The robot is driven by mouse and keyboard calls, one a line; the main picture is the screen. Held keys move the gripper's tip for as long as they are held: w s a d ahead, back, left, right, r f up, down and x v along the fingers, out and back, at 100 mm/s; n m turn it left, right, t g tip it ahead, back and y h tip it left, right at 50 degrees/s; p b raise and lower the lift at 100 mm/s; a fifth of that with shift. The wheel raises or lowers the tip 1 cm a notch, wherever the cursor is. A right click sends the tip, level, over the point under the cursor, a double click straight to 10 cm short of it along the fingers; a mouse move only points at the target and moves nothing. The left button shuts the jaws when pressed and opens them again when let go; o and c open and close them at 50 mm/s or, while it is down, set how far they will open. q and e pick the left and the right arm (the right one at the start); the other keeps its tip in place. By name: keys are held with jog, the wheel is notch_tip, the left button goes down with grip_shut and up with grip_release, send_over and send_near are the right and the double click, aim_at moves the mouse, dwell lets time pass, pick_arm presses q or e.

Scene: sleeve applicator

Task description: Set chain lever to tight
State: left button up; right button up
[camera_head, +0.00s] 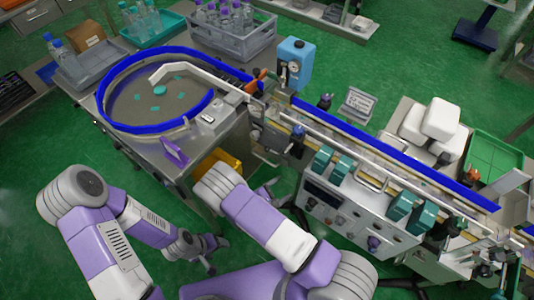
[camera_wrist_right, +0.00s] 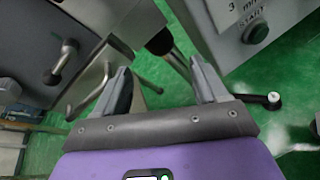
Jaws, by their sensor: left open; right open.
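In the right wrist view, my right gripper (camera_wrist_right: 163,85) is open, with nothing between its fingers. A dark lever handle (camera_wrist_right: 64,60) on a grey panel is to the left of the fingers, apart from them. In the head view, my right forearm hides most of the right gripper. My left gripper (camera_head: 208,262) is open, low over the green floor, away from the machine.
The conveyor (camera_head: 380,150) with blue rails runs from the round turntable (camera_head: 165,95) to the lower right. A control panel (camera_head: 345,207) is on its near side.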

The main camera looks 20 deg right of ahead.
aim_at(273, 152)
jog(key=w+a+r+n+t+y, duration=0.1)
jog(key=w+a+r+n+t, duration=0.2)
jog(key=w+a+r+t, duration=0.3)
jog(key=shift+t, duration=0.7)
jog(key=x, duration=0.7)
jog(key=shift+w+f+b, duration=0.3)
jog(key=shift+w+b, duration=0.05)
jog(key=shift+w, duration=0.2)
jog(key=shift+c, duration=0.3)
jog(key=c, duration=1)
